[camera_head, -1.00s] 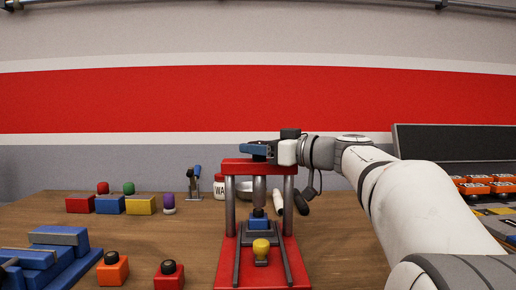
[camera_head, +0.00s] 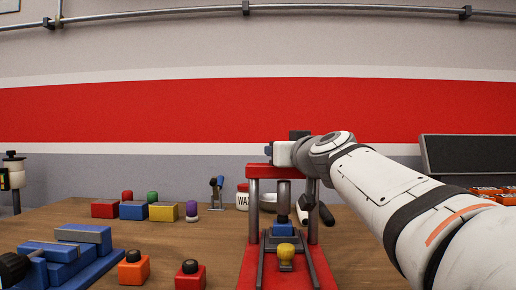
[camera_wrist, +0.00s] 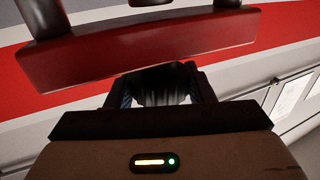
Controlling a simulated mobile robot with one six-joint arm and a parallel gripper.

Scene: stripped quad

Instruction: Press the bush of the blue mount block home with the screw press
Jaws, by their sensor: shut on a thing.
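The red screw press (camera_head: 254,210) stands on the bench, with a grey ram (camera_head: 284,193) under its crossbeam. The blue mount block (camera_head: 283,230) sits on the press base below the ram. Its dark bush (camera_head: 283,217) stands up from the block's top. I cannot tell whether the ram touches the bush. My gripper (camera_head: 269,152) is just above the crossbeam at the top of the screw. In the wrist view my gripper (camera_wrist: 162,88) is shut on a dark ribbed thing (camera_wrist: 162,92), seemingly the screw's knob. The red crossbeam (camera_wrist: 140,50) lies beyond it.
A yellow knob (camera_head: 285,251) stands at the front of the press base. Orange (camera_head: 133,272) and red (camera_head: 190,278) blocks with black tops sit to its left.

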